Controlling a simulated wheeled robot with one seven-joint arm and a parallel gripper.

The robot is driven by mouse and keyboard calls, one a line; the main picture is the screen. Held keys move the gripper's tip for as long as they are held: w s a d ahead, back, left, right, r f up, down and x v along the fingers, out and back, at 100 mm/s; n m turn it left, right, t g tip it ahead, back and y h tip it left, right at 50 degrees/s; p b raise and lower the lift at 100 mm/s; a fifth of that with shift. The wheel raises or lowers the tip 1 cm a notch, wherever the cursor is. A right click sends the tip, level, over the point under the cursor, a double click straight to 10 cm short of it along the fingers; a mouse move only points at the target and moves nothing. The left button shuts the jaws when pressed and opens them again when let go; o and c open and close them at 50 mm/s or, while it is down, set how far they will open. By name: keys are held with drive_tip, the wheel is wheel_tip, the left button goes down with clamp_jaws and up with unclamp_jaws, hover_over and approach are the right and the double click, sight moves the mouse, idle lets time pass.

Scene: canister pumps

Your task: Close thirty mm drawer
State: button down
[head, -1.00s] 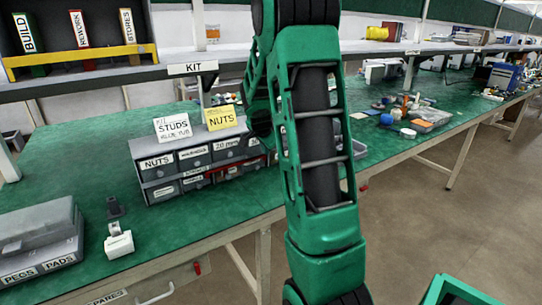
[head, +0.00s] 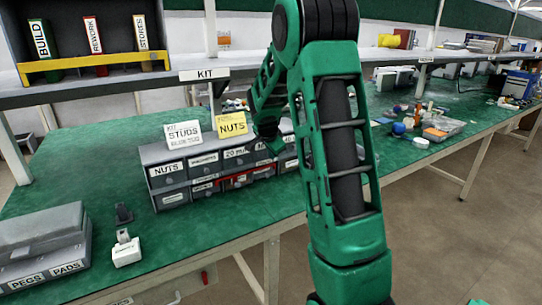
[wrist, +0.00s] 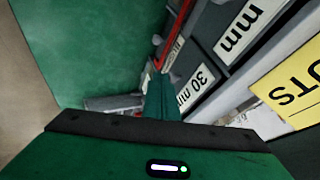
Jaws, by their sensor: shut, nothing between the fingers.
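The grey drawer cabinet (head: 178,182) stands on the green bench in the head view.
A yellow NUTS card (head: 232,124) and a white STUDS card (head: 184,134) stand on the cabinet. The KIT shelf (head: 205,75) hangs above. Bare bench lies in front of the cabinet.

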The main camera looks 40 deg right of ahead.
drive_tip(key=s+a+r, duration=0.5)
drive_tip(key=s+r, duration=0.2)
drive_tip(key=r, duration=0.1)
drive_tip(key=shift+s, duration=0.3)
drive_tip(key=shift+s, duration=0.1)
drive_tip(key=s+a+f+n+g+y, duration=0.1)
drive_tip(key=s+a+n, duration=0.3)
drive_tip(key=s, duration=0.7)
drive_tip(key=s+a+f+n+g+y, duration=0.2)
drive_tip(key=s+a+n, duration=0.2)
drive_tip(key=s, duration=0.8)
drive_tip(key=s+a+f+n+g+y, duration=0.1)
drive_tip(key=s+a+n+g+y, duration=0.1)
drive_tip(key=s+a+n, duration=0.2)
drive_tip(key=s+a, duration=0.3)
drive_tip(key=s, duration=0.5)
drive_tip(key=shift+f+y, duration=0.25)
drive_tip(key=shift+y, duration=0.05)
